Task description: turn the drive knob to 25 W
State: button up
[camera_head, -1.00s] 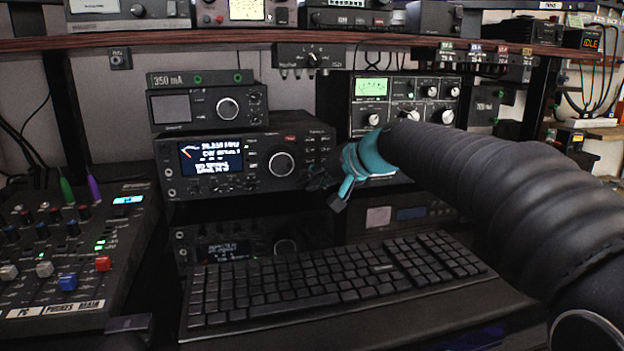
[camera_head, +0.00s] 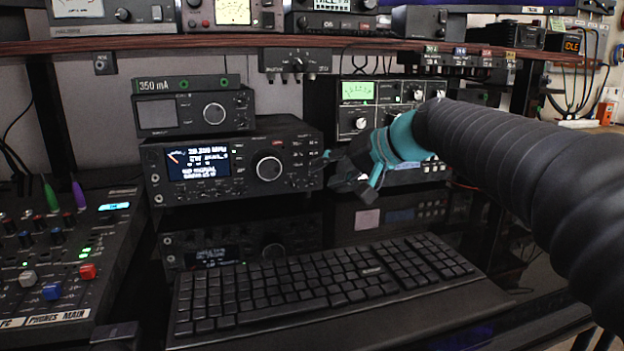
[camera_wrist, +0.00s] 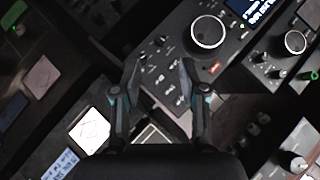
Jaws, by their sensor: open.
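The black radio (camera_head: 210,192) with a lit display (camera_head: 198,163) and a large silver-rimmed tuning knob (camera_head: 269,168) stands behind the keyboard. Small knobs and buttons line its right side; I cannot read which is the drive knob. In the wrist view the large knob (camera_wrist: 208,33) is at top right, with small controls (camera_wrist: 158,42) to its left. My gripper (camera_head: 331,173), with a teal cuff, is at the radio's right end. In the wrist view its two fingers (camera_wrist: 160,75) are apart, with nothing held between them. No power reading is legible.
A smaller radio (camera_head: 190,112) sits on top. A metered unit (camera_head: 378,91) stands behind my arm. A keyboard (camera_head: 320,283) lies in front, a mixer (camera_head: 60,265) at left. The shelf edge (camera_head: 290,42) runs above.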

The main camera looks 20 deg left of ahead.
jog(key=v, duration=0.3)
jog(key=shift+r, duration=0.15)
